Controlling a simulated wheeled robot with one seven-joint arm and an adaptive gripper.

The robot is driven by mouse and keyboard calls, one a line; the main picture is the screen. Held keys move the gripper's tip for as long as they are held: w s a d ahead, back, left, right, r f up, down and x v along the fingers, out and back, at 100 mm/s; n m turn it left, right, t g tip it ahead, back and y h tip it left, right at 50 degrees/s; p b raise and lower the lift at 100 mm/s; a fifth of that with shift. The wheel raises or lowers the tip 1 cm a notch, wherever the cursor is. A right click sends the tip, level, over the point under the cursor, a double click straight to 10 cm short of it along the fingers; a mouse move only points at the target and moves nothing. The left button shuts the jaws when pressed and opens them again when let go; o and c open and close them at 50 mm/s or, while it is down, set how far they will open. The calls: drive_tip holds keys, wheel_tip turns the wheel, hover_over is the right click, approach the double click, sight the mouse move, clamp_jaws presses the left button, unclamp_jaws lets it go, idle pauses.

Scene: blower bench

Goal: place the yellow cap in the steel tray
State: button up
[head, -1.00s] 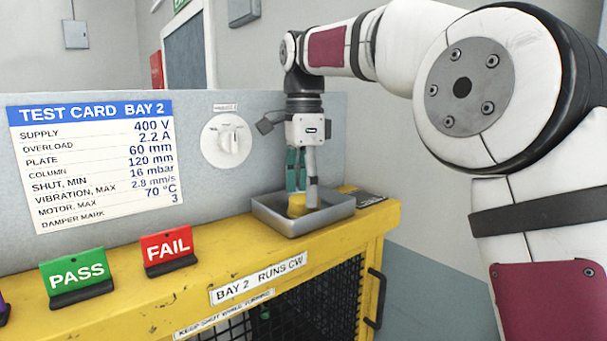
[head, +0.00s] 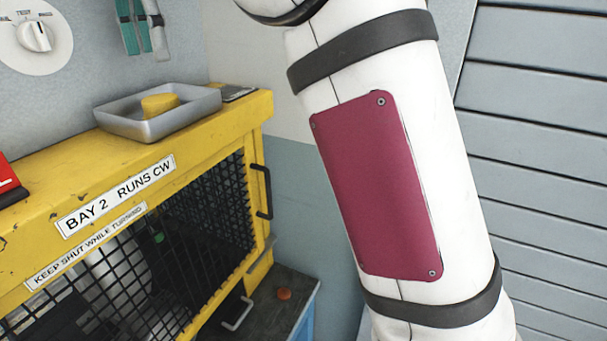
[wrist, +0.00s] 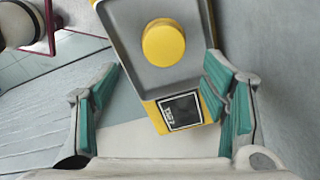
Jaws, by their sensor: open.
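The yellow cap (head: 160,104) sits inside the steel tray (head: 168,125) on top of the yellow bench. In the wrist view the round cap (wrist: 164,43) lies on the floor of the tray (wrist: 124,32), clear of my fingers. My gripper (head: 142,22) is at the top edge of the head view, above the tray and apart from the cap. In the wrist view its teal-padded fingers (wrist: 165,105) are spread wide with nothing between them.
A small dark plate (head: 238,93) lies beside the tray on the yellow bench (head: 110,160). A rotary switch (head: 36,37) is on the grey panel behind. A mesh door with a dark handle (head: 264,190) is below. A red-orange button (head: 284,294) is on a lower dark surface.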

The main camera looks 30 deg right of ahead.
drive_tip(key=s+d+f+n+t, duration=0.35)
drive_tip(key=s+d+n, duration=0.45)
drive_tip(key=s, duration=0.5)
drive_tip(key=s+d+f+n+t, duration=0.1)
drive_tip(key=s+d+f+n, duration=0.1)
drive_tip(key=s+f, duration=0.4)
drive_tip(key=s+d+f+n+t, duration=0.1)
drive_tip(key=s+d+f+n, duration=0.2)
drive_tip(key=s+f+n, duration=0.2)
wheel_tip(320, 180, down, 4)
drive_tip(key=s, duration=0.2)
drive_tip(key=shift+s+d, duration=0.2)
drive_tip(key=shift+s, duration=0.1)
